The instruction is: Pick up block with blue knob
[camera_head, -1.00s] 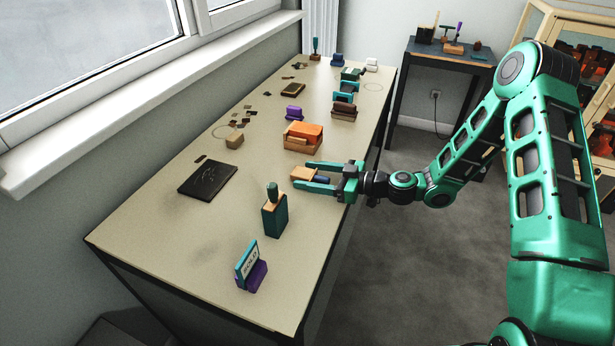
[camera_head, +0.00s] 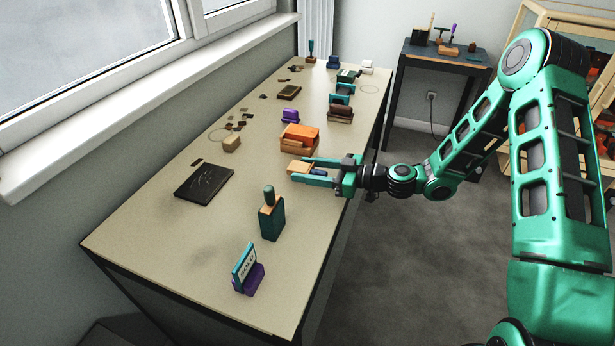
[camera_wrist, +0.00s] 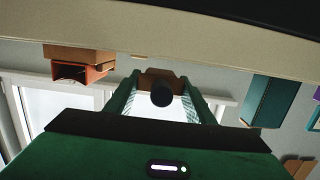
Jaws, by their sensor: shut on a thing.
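The block with the blue knob (camera_head: 298,167) is a light wooden block with a dark blue knob (camera_head: 319,171) facing my wrist. My gripper (camera_head: 303,170) is shut on it, with one green finger on each side, over the near right edge of the table. In the wrist view the block (camera_wrist: 151,75) sits between the fingertips, and the round knob (camera_wrist: 161,94) points toward the camera. I cannot tell whether the block still touches the table.
An orange and brown block (camera_head: 299,138) sits just behind my gripper. A dark green block with a knob (camera_head: 271,218) and a purple stand with a card (camera_head: 248,276) are in front. A black tablet (camera_head: 204,182) lies left. Free tabletop lies between.

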